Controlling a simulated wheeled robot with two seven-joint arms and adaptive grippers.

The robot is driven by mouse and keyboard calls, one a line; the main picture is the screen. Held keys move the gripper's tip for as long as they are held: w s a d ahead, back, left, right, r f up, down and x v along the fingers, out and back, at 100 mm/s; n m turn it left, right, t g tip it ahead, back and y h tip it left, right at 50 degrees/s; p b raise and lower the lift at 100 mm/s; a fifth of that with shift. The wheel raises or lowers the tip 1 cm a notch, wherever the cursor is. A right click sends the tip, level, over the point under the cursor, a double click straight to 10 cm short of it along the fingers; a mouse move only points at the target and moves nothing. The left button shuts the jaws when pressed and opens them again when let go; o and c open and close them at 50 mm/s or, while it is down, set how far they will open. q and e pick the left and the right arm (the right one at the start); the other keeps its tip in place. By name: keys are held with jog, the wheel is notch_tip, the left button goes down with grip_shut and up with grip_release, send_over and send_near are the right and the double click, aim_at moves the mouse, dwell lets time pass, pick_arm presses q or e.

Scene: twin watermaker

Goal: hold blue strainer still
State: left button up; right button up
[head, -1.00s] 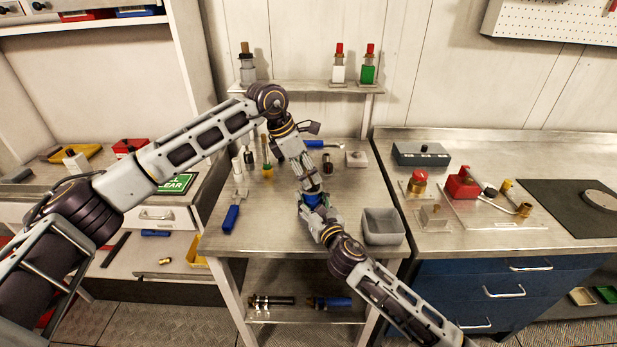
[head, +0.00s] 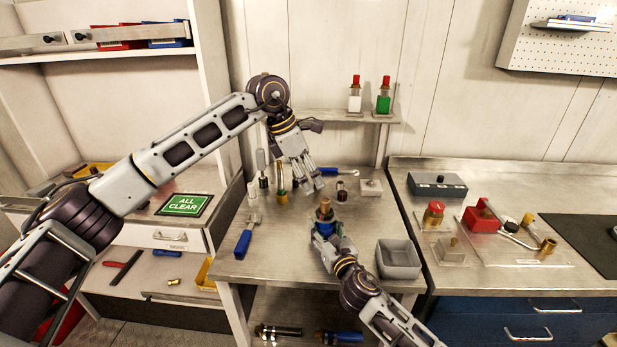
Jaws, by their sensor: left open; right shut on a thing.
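The blue strainer (head: 325,214) stands upright at the middle of the steel table (head: 285,262), with a brass-coloured top showing. My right gripper (head: 325,229) is shut on it from the front and hides its lower part. I cannot tell whether its base touches the table. My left gripper (head: 301,181) is open, pointing down above and behind the strainer, apart from it and empty.
A grey bin (head: 398,260) stands right of my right gripper. A blue-handled tool (head: 243,243) lies at the left. Several small upright tools, including a yellow-based one (head: 282,196), stand behind. A shelf (head: 345,116) with red-capped bottles (head: 383,101) is at the back.

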jog(key=o, duration=1.4)
jog(key=shift+c, duration=0.2)
jog(key=shift+s, duration=0.2)
jog(key=shift+v, duration=5.8)
jog(key=shift+d+f, duration=0.1)
